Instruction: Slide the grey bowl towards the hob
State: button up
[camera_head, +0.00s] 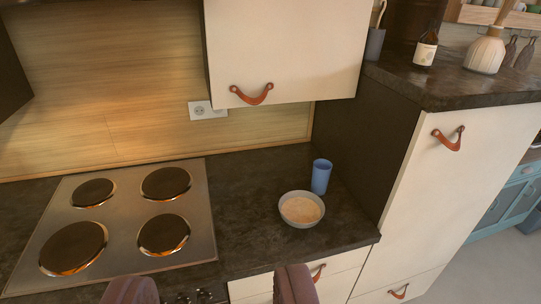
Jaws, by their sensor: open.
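The grey bowl (301,209) stands upright on the dark counter, right of the hob, with something pale inside it. The hob (125,205) is a steel plate with several round dark burners, at the left of the counter. A strip of bare counter lies between the bowl and the hob. My gripper (212,285) shows at the bottom edge as two dark reddish fingers spread wide apart. It is open and empty, and in the picture it lies below the bowl and hob, touching neither.
A blue cup (321,176) stands just behind the bowl, to its right. A tall cabinet (449,170) bounds the counter on the right. A wall cupboard (285,50) hangs above the back. Drawers with leather pulls (318,273) sit below the counter's front edge.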

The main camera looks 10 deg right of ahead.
aim_at(299, 209)
jog(key=i, duration=1.3)
jog(key=u, duration=0.15)
jog(key=i, duration=0.5)
